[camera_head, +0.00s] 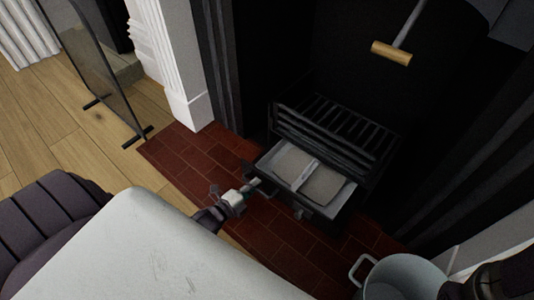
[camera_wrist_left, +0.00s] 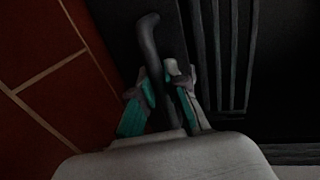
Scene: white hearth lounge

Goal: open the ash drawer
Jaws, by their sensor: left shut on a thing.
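The ash drawer (camera_head: 335,200) sticks out from under the black fire grate (camera_head: 335,135) in the head view. Its open top shows two pale grey patches parted by a light bar. My left gripper (camera_head: 250,187) is at the drawer's front left corner. In the left wrist view, the teal-padded fingers of my left gripper (camera_wrist_left: 168,98) are shut on a dark curved handle (camera_wrist_left: 150,40), whose bent end rises past the fingertips. The drawer's inner end is hidden under the grate.
A grey metal bucket (camera_head: 405,278) stands at the lower right, near the drawer. A wooden-handled tool (camera_head: 391,53) is at the upper right. A glass screen (camera_head: 100,65) stands at the left. Red hearth tiles (camera_head: 200,163) lie bare left of the grate.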

